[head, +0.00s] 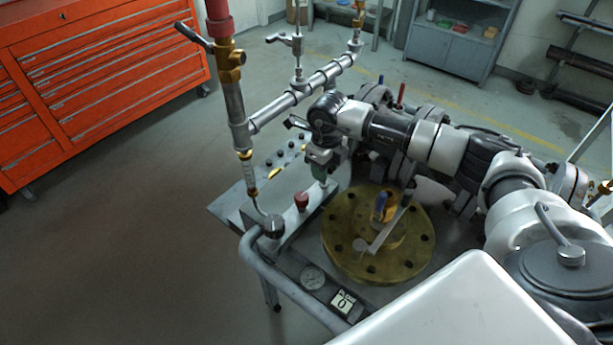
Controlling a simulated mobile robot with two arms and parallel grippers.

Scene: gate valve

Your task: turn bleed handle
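A brass valve (230,62) with a dark lever handle (194,37) sits on the upright pipe at the left, under a red cylinder. A silver lever handle (284,39) stands on a stem above the slanting pipe. I cannot tell which of these is the bleed handle. My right arm reaches in from the right. My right gripper (319,158) is at its end, below and right of the slanting pipe, and apart from both handles. Its fingers are small and partly hidden, so its opening is unclear. My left gripper is out of view.
The slanting pipe (298,92) stands close to my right wrist. An orange tool cabinet (120,75) is back left. The floor at left is clear.

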